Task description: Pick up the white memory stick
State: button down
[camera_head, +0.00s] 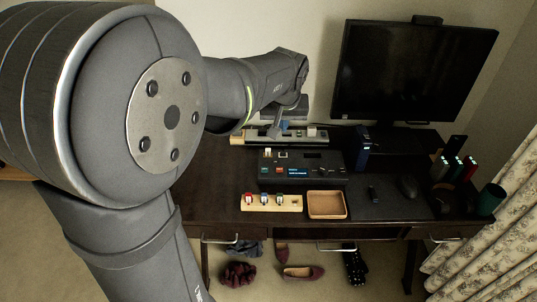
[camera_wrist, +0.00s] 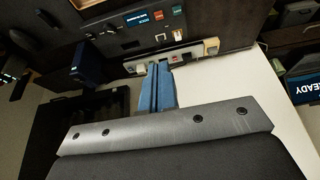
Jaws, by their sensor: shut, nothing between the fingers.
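A small white piece (camera_head: 312,131) stands on the pale strip (camera_head: 262,138) at the back of the desk; it also shows in the wrist view (camera_wrist: 140,68). It may be the white memory stick, but it is too small to be sure. Another pale upright piece (camera_head: 267,153) stands on the dark console (camera_head: 300,167). My gripper (camera_head: 284,126), with blue fingers, is above the back strip; in the wrist view its fingers (camera_wrist: 160,70) are together and empty, with the white piece just to their left.
A wooden rack (camera_head: 293,204) with several small coloured sticks and a wooden tray (camera_head: 327,205) lie in front of the console. A blue box (camera_head: 363,148) stands to its right. A monitor (camera_head: 412,72), mouse (camera_head: 408,187) and green cup (camera_head: 490,200) are further right.

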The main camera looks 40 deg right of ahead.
jog(key=c, duration=2.1)
grip_release()
jog(key=o, duration=0.9)
send_near(268, 149)
jog(key=x, duration=0.2)
jog(key=shift+d+f, duration=0.25)
jog(key=shift+f, duration=0.05)
jog(key=shift+x, duration=3.2)
